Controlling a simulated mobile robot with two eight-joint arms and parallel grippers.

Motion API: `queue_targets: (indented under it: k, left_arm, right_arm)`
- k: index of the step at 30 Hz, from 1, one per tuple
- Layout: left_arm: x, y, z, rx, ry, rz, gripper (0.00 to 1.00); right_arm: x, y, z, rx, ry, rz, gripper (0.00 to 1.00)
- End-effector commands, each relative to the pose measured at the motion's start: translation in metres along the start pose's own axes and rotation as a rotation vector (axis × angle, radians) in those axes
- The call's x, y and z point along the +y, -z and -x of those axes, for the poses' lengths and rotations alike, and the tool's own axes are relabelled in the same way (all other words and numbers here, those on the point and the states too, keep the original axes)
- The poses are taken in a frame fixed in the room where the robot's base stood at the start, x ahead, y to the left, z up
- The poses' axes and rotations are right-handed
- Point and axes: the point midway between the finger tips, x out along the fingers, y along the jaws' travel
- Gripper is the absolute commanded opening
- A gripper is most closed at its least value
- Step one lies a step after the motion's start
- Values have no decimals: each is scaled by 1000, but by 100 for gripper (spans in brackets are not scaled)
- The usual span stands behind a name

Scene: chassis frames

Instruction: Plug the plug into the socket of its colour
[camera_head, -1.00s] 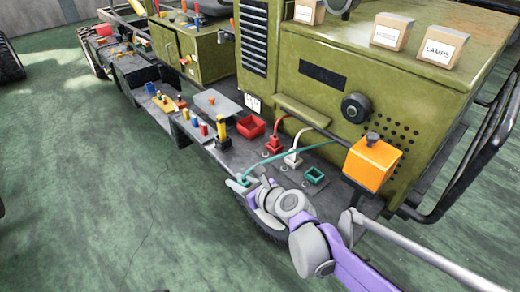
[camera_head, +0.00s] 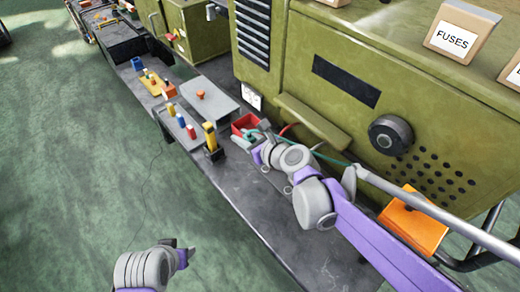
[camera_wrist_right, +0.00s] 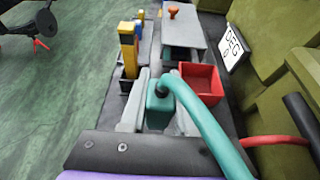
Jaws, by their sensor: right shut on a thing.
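My right gripper (camera_wrist_right: 160,118) is shut on a teal plug (camera_wrist_right: 160,104), from which a thick teal cable (camera_wrist_right: 207,125) curves to the right. In the head view the right gripper (camera_head: 262,148) is over the dark shelf, beside a red open-topped box (camera_head: 239,125). In the right wrist view this red box (camera_wrist_right: 212,90) is just ahead and right of the plug. The plug's lower end is hidden. No teal socket is clearly visible now; my right arm covers part of the shelf. My left gripper (camera_head: 183,250) is at the lower left, over the floor; its jaw opening is unclear.
A yellow-and-black upright part (camera_head: 210,137) stands close left of the right gripper. A grey block (camera_head: 209,97) and a tray of coloured pegs (camera_head: 178,122) are farther along. The green machine wall (camera_head: 315,125) rises behind. The near shelf (camera_head: 250,205) is clear.

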Motion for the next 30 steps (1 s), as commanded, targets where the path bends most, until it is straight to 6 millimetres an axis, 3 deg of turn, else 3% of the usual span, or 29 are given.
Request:
queue_targets:
  k: [4, 10, 23, 30]
  left_arm:
    - [0, -2, -3, -1, 0, 0, 50]
    - [0, -6, -11, -4, 0, 0, 50]
    - [0, -11, -21, -7, 0, 0, 50]
    - [0, -11, -21, -7, 0, 0, 50]
  right_arm:
    - [0, 11, -5, 0, 0, 0, 0]
    - [0, 46, -19, 0, 0, -1, 0]
    - [0, 90, -37, 0, 0, 0, 0]
    - [0, 93, -38, 0, 0, 0, 0]
